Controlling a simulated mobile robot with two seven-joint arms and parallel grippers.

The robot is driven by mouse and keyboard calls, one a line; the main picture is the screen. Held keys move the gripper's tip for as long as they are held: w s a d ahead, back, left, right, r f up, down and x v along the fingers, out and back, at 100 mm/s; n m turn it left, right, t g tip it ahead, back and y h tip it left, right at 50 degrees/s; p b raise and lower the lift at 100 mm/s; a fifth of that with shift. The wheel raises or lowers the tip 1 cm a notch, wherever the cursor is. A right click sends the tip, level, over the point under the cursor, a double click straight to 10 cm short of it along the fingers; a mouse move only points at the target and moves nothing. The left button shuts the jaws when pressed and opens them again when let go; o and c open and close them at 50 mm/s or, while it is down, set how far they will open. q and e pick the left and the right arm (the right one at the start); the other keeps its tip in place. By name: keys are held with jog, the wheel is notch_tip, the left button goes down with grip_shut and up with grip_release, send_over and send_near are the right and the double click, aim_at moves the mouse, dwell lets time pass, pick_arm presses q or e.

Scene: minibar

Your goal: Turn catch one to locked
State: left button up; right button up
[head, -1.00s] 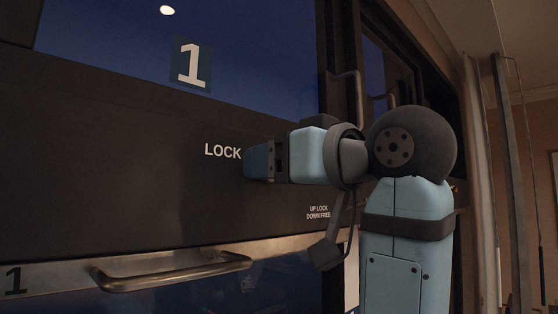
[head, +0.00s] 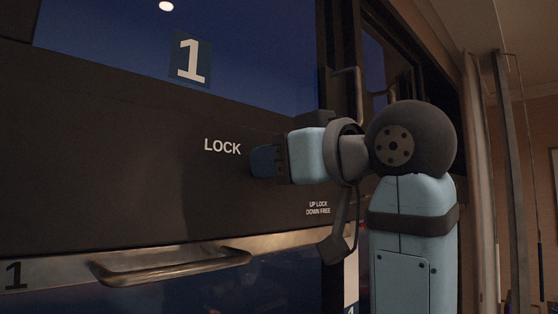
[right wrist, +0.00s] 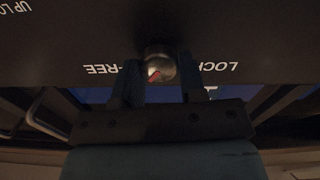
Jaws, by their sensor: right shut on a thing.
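Catch one is a round metal knob (right wrist: 160,56) with a red mark on its face, set in the dark panel. In the right wrist view, which shows the lettering upside down, the red mark slants toward the lower left. The FREE label (right wrist: 103,69) is left of the knob and the LOCK label (right wrist: 220,66) is right of it. My right gripper (head: 262,161) is shut on the knob, with one finger on each side, as the right wrist view (right wrist: 160,84) shows. In the head view the gripper hides the knob and the FREE label. My left gripper is not in view.
A sign with a 1 (head: 191,61) is on the blue glass above. A metal bar handle (head: 175,267) sticks out below the panel. Small lettering reading UP LOCK DOWN FREE (head: 318,208) is below my wrist. Upright handles (head: 350,92) stand at the right.

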jog(key=n+p, duration=0.2)
jog(key=n, duration=0.6)
jog(key=n+p, duration=0.1)
jog(key=n, duration=0.6)
jog(key=shift+s+a+f+n+p, duration=0.1)
jog(key=shift+f+n+p, duration=0.05)
jog(key=shift+n+p, duration=0.25)
jog(key=shift+n, duration=0.3)
jog(key=o, duration=0.9)
jog(key=shift+o, duration=0.2)
jog(key=b+v, duration=0.3)
jog(key=v, duration=1)
jog(key=shift+s+d, duration=0.25)
jog(key=shift+s, duration=0.05)
